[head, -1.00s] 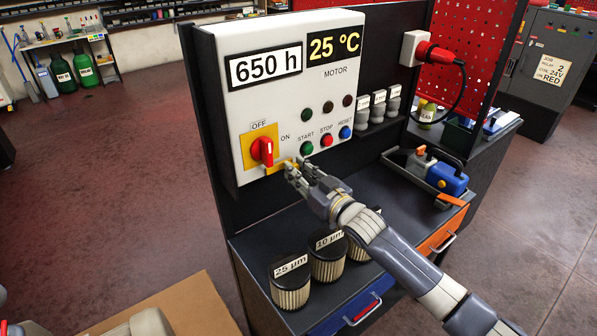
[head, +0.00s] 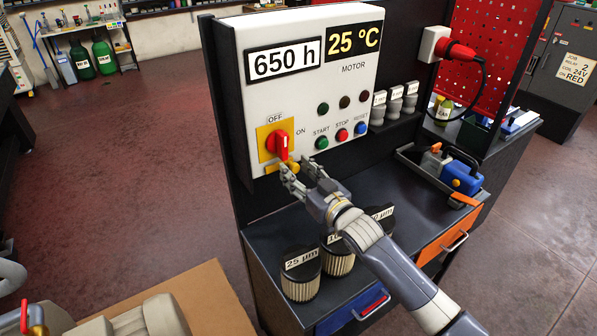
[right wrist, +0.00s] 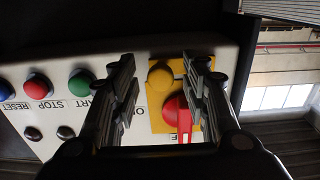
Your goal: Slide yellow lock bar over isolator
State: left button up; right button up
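The isolator (head: 279,143) is a red rotary handle on a yellow plate of the white panel, its handle upright between OFF above and ON at the right. The yellow lock bar (head: 292,166) shows at the plate's lower edge, partly hidden by my fingers. My right gripper (head: 289,176) is just below and right of the handle. In the right wrist view its fingers (right wrist: 163,85) are wide apart, with the bar's round yellow knob (right wrist: 160,76) and the red handle (right wrist: 177,115) between them. Neither finger visibly grips the knob. My left gripper is not in view.
START, STOP and RESET buttons (head: 342,135) sit right of the isolator. Black-topped filters (head: 300,275) stand on the bench below my right arm. A tray with a blue container (head: 462,175) stands at the right.

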jog(key=shift+d, duration=0.1)
jog(key=v, duration=1.2)
